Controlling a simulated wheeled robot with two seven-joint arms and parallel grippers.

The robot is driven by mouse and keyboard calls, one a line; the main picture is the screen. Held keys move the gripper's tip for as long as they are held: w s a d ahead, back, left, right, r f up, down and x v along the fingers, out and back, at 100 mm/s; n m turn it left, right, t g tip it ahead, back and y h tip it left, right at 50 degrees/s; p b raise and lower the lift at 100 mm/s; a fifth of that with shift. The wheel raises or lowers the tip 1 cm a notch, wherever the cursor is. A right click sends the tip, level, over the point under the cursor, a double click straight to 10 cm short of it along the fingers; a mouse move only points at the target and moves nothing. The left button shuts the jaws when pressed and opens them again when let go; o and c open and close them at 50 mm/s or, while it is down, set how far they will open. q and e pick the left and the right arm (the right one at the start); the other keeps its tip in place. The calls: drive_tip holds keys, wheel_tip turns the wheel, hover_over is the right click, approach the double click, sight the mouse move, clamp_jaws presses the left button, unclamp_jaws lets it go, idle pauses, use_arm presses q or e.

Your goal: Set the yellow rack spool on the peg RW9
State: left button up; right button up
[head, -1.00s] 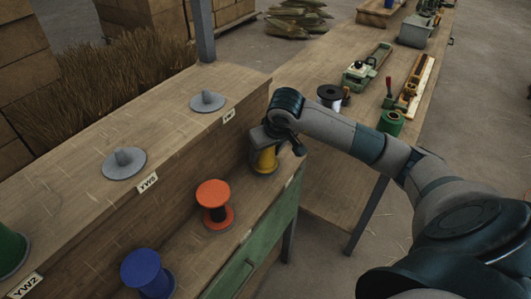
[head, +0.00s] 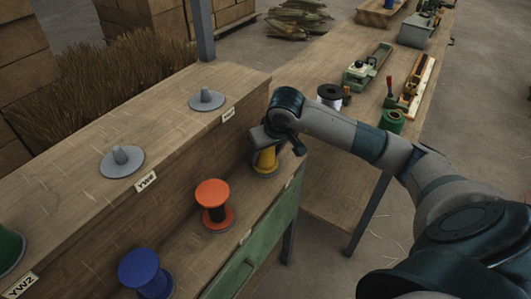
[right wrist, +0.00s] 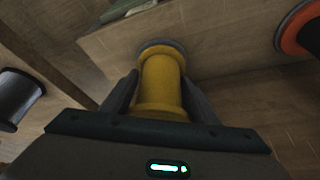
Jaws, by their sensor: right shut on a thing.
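The yellow spool (head: 265,162) stands upright on the lower ledge at its far right end. My right gripper (head: 271,146) is above it, and its wrist hides the spool's top. In the right wrist view the yellow spool (right wrist: 162,85) is between the two fingers, which are shut on it. A grey disc (right wrist: 160,45) shows at its lower end. No label reading RW9 can be read. Two empty grey pegs, the near one (head: 122,162) and the far one (head: 207,101), stand on the upper ledge with small labels, the near one starting YW. My left gripper is not in view.
On the lower ledge stand an orange spool (head: 214,203) and a blue spool (head: 146,273). A green spool (head: 8,250) is on the upper ledge at left.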

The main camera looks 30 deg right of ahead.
drive_tip(key=shift+f+b, duration=0.35)
drive_tip(key=shift+f, duration=0.05)
drive_tip(key=o, duration=0.8)
drive_tip(key=shift+r, duration=0.15)
drive_tip(key=p+v, duration=0.4)
drive_tip(key=v, duration=0.6)
drive_tip(key=shift+s+r+p, duration=0.2)
drive_tip(key=shift+r+p, duration=0.1)
drive_tip(key=shift+r, duration=0.05)
idle(1.0)
